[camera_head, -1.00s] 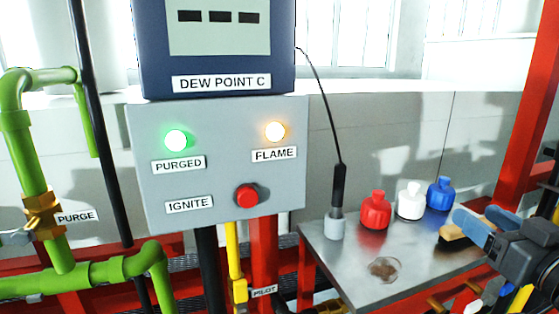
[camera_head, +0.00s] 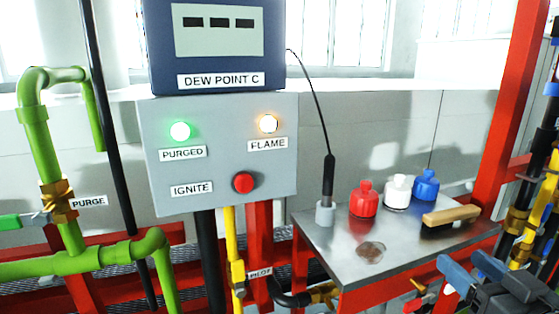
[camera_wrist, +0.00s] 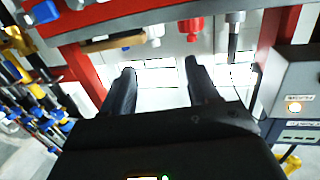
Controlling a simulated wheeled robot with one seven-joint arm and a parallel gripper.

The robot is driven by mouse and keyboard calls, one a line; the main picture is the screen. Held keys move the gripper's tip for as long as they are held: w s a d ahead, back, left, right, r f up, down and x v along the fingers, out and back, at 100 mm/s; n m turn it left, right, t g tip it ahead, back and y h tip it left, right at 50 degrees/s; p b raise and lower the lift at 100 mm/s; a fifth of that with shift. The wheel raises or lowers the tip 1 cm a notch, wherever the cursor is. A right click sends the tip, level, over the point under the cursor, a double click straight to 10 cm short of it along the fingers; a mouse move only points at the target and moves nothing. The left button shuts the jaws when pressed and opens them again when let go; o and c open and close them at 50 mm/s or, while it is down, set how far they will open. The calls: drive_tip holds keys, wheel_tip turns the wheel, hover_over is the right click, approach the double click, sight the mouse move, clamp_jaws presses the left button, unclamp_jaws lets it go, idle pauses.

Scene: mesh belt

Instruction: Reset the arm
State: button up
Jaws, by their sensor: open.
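My gripper (camera_head: 470,267) is at the lower right of the head view, in front of and below the right end of the small metal table (camera_head: 335,250). Its blue-tipped fingers are apart. In the wrist view my gripper (camera_wrist: 160,67) shows two dark fingers spread with nothing between them. The rest of my arm is mostly out of the picture.
On the table stand red (camera_head: 364,199), white (camera_head: 397,192) and blue (camera_head: 426,185) bottles, a wooden-handled brush (camera_head: 450,217) and a probe (camera_head: 328,185) in a grey cup. A grey control box (camera_head: 215,165) and green pipes (camera_head: 35,140) are left. Red posts and valves crowd the right.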

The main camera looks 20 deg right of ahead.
drive_tip(key=s+a+f+g, duration=0.1)
drive_tip(key=s+a+f, duration=0.85)
drive_tip(key=s, duration=0.25)
drive_tip(key=s+a+n+y, duration=0.1)
drive_tip(key=s+a, duration=0.3)
drive_tip(key=s, duration=0.3)
drive_tip(key=s+a+n+g+y, duration=0.1)
drive_tip(key=s+a, duration=0.3)
drive_tip(key=s, duration=0.4)
drive_tip(key=shift+a+f+n+y, duration=0.2)
drive_tip(key=shift+f+n+y, duration=0.1)
drive_tip(key=shift+y, duration=0.5)
